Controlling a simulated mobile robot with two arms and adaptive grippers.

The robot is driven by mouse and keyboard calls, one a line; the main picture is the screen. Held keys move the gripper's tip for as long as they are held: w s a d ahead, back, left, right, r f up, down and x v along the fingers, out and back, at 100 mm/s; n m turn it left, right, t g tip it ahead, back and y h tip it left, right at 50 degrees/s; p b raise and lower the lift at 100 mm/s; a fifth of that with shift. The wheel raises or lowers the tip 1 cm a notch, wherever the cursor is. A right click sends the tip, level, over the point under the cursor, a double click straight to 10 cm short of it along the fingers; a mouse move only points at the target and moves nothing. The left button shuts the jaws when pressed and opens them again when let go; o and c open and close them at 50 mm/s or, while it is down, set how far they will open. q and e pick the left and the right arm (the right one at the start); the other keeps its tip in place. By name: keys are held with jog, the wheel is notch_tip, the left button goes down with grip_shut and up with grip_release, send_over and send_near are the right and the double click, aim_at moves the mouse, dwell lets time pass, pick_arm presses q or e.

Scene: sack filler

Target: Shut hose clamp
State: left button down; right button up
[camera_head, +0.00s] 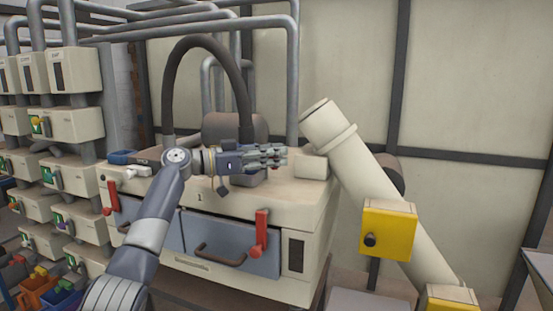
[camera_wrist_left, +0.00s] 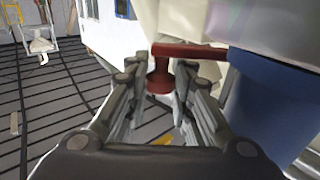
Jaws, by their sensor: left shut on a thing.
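My left gripper (camera_head: 285,156) reaches to the right over the top of the cream machine in the head view. In the left wrist view its fingers (camera_wrist_left: 163,90) stand on both sides of a red handle (camera_wrist_left: 160,78), shut on it. The handle's stem sits between the fingertips, and its bar runs to the right. In the head view the gripper hides what it holds. A thick dark hose (camera_head: 205,40) arches up behind the gripper. I cannot tell which part is the hose clamp. My right gripper is not in view.
The cream machine (camera_head: 200,197) has grey-blue front drawers and red levers (camera_head: 261,232) (camera_head: 110,197). A slanted cream pipe (camera_head: 365,180) and a yellow box (camera_head: 388,230) stand at the right. A blue surface (camera_wrist_left: 265,105) is close right of the fingers.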

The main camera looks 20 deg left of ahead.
pick_arm(q)
jog(key=shift+f+m+g+h, duration=0.2)
jog(key=shift+m+g+h, duration=0.1)
jog(key=shift+g, duration=0.1)
jog(key=c, duration=1.4)
grip_release()
jog(key=shift+o, duration=0.2)
jog(key=shift+r, duration=0.1)
